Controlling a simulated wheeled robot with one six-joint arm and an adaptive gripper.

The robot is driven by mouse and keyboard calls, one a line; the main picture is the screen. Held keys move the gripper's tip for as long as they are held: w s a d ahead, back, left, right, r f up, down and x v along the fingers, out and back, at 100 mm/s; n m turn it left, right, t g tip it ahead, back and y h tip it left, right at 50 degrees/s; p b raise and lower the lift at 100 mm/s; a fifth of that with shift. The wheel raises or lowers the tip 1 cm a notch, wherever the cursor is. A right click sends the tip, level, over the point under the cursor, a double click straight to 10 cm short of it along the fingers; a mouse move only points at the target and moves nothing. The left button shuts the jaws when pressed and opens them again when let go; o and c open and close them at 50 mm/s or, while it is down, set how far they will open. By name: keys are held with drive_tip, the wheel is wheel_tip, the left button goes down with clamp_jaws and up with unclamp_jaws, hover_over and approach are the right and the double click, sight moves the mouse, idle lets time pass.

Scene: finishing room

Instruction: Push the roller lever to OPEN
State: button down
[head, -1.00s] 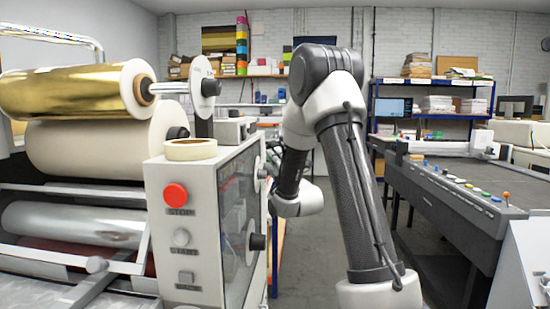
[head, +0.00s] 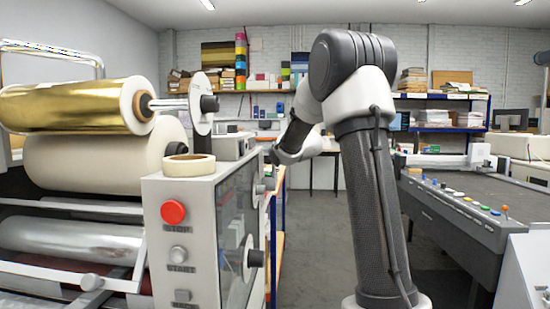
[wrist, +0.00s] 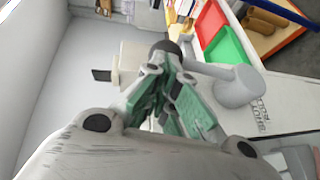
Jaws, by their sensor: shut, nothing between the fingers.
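My gripper (wrist: 160,72) is in the wrist view with its green-padded fingers together and nothing between them. A grey lever-like bar with a thick rounded end (wrist: 240,86) lies just beyond and right of the fingertips, running from near a dark round hub (wrist: 166,47). It looks like the roller lever. The fingertips are close to the bar's inner part; I cannot tell whether they touch. Dark lettering (wrist: 260,112) on the white surface beside the rounded end is too small to read surely. In the head view my gripper is hidden behind the machine and the lever cannot be made out.
The roller machine's control box (head: 190,240) stands at left, with a red STOP button (head: 173,212) and a tape roll (head: 188,165) on top. A long grey machine (head: 450,205) is at right. Floor between is clear. Red and green trays (wrist: 222,47) lie beyond my gripper.

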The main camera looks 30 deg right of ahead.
drive_tip(key=w+d, duration=0.1)
drive_tip(key=w, duration=0.1)
drive_tip(key=shift+w+d, duration=0.3)
drive_tip(key=shift+d, duration=0.1)
drive_tip(key=shift+w+d+f, duration=0.1)
drive_tip(key=shift+w+d, duration=0.3)
drive_tip(key=shift+w, duration=0.2)
drive_tip(key=shift+w+d+f, duration=0.1)
drive_tip(key=shift+w+d, duration=0.25)
drive_tip(key=shift+w, duration=0.2)
